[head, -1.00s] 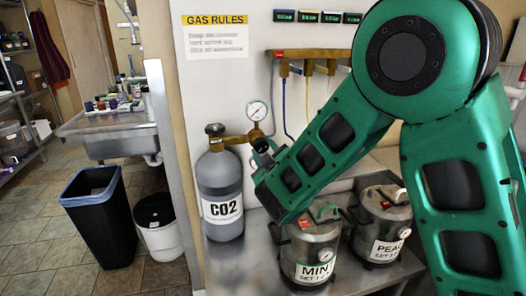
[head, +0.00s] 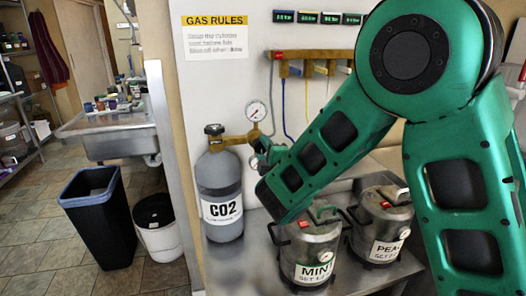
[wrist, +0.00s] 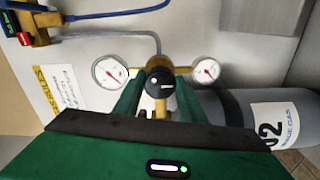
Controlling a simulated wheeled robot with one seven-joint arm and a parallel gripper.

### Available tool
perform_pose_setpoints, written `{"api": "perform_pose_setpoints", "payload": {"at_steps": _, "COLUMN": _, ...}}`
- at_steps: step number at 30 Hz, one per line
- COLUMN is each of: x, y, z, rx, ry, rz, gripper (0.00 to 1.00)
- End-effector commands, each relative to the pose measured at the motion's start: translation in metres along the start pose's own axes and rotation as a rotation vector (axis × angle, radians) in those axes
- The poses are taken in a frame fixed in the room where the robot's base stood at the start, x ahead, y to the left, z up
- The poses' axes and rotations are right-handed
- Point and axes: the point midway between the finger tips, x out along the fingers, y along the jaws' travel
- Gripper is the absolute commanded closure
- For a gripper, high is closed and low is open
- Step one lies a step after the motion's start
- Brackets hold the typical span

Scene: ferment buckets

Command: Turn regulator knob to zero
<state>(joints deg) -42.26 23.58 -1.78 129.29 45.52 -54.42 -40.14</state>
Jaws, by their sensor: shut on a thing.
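The regulator knob (wrist: 160,84) is a dark round knob with a white mark, at the centre of the wrist view. A round white gauge (wrist: 110,72) sits to its left and another (wrist: 206,70) to its right. My gripper (wrist: 160,98) is shut on the knob, one green finger on each side. In the head view my gripper (head: 266,153) is at the brass regulator, just right of the CO2 cylinder (head: 219,190); my arm hides the knob there. One gauge (head: 256,111) shows above the regulator.
Two metal kegs, MINT (head: 312,250) and PEACH (head: 382,228), stand on the steel table below my forearm. The wall manifold (head: 310,56) with hoses is behind. A black bin (head: 98,215) and white bucket (head: 158,228) stand on the floor at left.

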Motion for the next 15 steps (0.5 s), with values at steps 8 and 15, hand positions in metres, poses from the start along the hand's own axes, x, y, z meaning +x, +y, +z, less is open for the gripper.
{"api": "perform_pose_setpoints", "payload": {"at_steps": 8, "x": -0.0006, "y": -0.0021, "z": 0.0017, "rx": -0.018, "ry": -0.003, "rz": -0.005, "gripper": 0.85}}
{"api": "perform_pose_setpoints", "payload": {"at_steps": 15, "x": -0.0006, "y": -0.0022, "z": 0.0018, "rx": -0.018, "ry": -0.003, "rz": -0.005, "gripper": 0.61}}
